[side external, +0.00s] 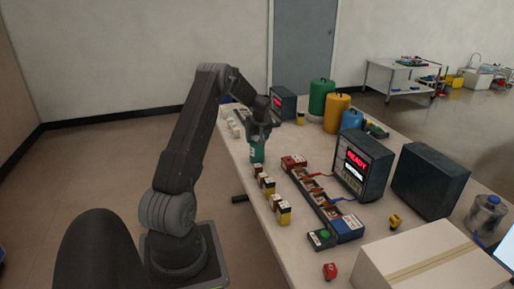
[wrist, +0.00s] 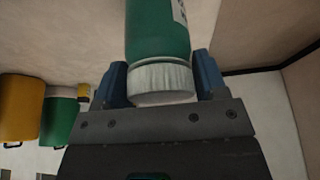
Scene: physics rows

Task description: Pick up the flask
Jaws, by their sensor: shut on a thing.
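The flask (side external: 257,152) is a green cylinder with a light label, at the far left part of the table in the side view. My gripper (side external: 260,132) is above it and shut on its top end. In the wrist view the flask (wrist: 157,35) shows its green body and a ribbed white cap (wrist: 160,82). The blue fingers of my gripper (wrist: 160,85) stand on either side of the cap. Whether the flask's base touches the table cannot be told.
A row of small yellow-and-brown blocks (side external: 268,187) stands near the flask, beside a long rack (side external: 318,200). A monitor reading READY (side external: 361,165) stands behind the rack. Green (side external: 321,97), yellow (side external: 336,113) and blue canisters (side external: 352,119) stand at the back. A cardboard box (side external: 425,265) is at front right.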

